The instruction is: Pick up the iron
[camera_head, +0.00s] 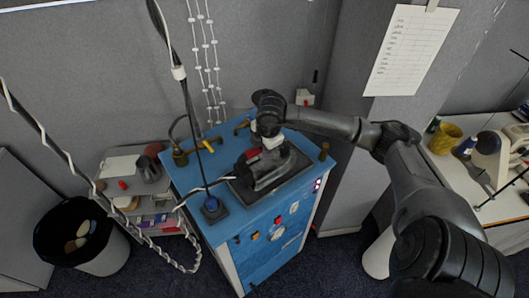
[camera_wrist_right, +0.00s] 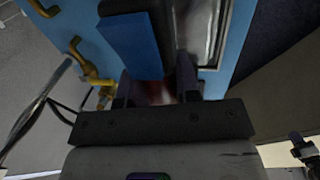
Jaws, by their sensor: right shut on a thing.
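The iron (camera_head: 268,174), grey with a dark handle and a red part, is on a dark flat rest on top of the blue cabinet (camera_head: 220,226) in the head view. My right gripper (camera_head: 269,142) reaches down onto the iron's upper part from behind and is shut on it. In the right wrist view the two fingers (camera_wrist_right: 156,88) stand on either side of a dark and reddish part; the rest of the iron is hard to make out there. Whether the iron is clear of its rest cannot be told. My left gripper is not in view.
Brass fittings (camera_head: 181,157) stand at the cabinet's back left. A shelf (camera_head: 150,205) and black bin (camera_head: 78,232) are left. A wall is close behind; a white worktable (camera_head: 455,170) is right.

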